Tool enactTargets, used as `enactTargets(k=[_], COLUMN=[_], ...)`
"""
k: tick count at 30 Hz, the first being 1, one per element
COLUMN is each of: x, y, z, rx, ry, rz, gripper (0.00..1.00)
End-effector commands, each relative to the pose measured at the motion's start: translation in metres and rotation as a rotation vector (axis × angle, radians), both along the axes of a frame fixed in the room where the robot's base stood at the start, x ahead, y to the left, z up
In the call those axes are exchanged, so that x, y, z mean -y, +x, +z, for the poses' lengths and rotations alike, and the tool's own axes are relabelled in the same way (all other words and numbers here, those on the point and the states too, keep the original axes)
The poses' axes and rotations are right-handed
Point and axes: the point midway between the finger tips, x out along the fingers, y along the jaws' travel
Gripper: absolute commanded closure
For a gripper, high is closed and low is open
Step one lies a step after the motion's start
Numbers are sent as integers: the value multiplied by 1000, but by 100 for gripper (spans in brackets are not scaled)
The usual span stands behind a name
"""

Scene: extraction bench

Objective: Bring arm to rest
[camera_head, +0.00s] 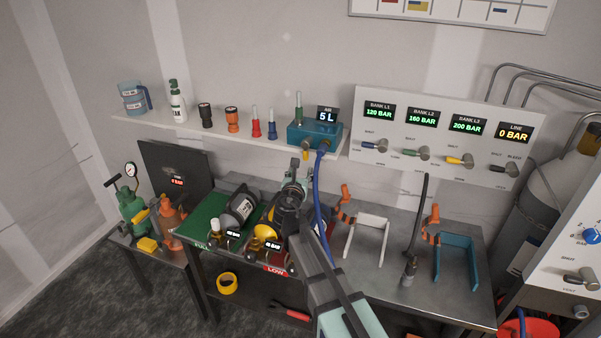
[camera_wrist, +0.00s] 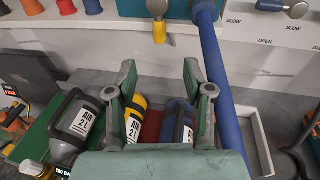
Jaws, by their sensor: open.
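My gripper (camera_head: 299,170) is at the end of my arm, above the back of the metal bench (camera_head: 395,285), just below the shelf. In the wrist view its two fingers (camera_wrist: 158,78) are spread apart with nothing between them. Below and beyond them lie a grey cylinder (camera_wrist: 75,128) labelled AIR 2L, a yellow cylinder (camera_wrist: 133,122) and a blue cylinder (camera_wrist: 180,125). The grey cylinder also lies on the green area (camera_head: 204,218) in the head view. My arm hides part of the red LOW area (camera_head: 276,269).
A blue hose (camera_head: 318,205) hangs from the teal AIR box (camera_head: 312,134) close to my gripper. A white cradle (camera_head: 367,238) and a teal cradle (camera_head: 457,258) stand to the right. The valve panel (camera_head: 440,130) is behind. A green pump (camera_head: 132,212) stands left.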

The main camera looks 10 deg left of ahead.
Motion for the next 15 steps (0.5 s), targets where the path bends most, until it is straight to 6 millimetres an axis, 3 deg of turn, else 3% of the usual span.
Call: enactTargets(k=[4, 8, 11, 15], x=[7, 38, 79, 146], y=[-1, -5, -16, -45], z=[-5, -28, -63, -125], rx=[-9, -56, -114, -191], ry=[27, 177, 388, 766], rz=[-15, -98, -225, -488], gripper=[48, 48, 48, 48])
